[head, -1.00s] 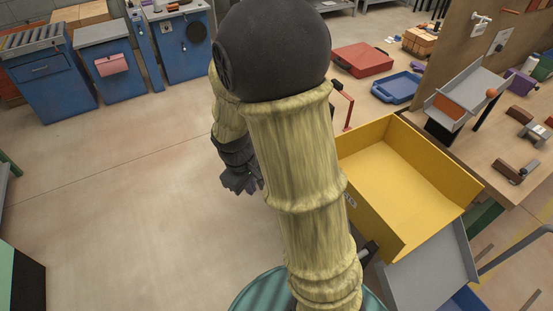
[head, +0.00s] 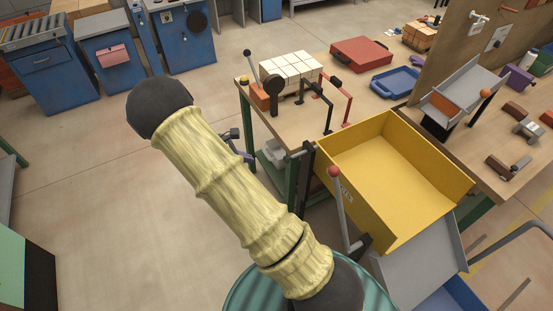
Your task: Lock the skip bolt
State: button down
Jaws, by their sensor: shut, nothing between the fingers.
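The yellow skip (head: 400,190) is an open-topped tray at the right, beside the workbench. A dark upright post (head: 308,180) stands at its left side, with a small grey bar (head: 299,153) at its top. That bar may be the bolt, but it is too small to tell its state. A grey lever with a red knob (head: 334,172) rises in front of the skip's near left side. My arm crosses the picture left of the skip, clear of it in the picture. My gripper cannot be made out; the arm probably hides it.
A grey chute (head: 425,270) slopes below the skip's near side. The wooden workbench (head: 300,115) behind carries a stack of pale blocks (head: 291,70), a red case (head: 361,52) and a blue tray (head: 396,83). Open floor (head: 90,190) lies at the left.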

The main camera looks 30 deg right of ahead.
jog(key=d+r+p+x, duration=0.2)
jog(key=p+x, duration=0.3)
jog(key=x, duration=0.7)
jog(key=shift+d+f+p, duration=0.25)
jog(key=shift+f+p, duration=0.05)
jog(key=shift+p, duration=0.1)
jog(key=shift+d, duration=0.1)
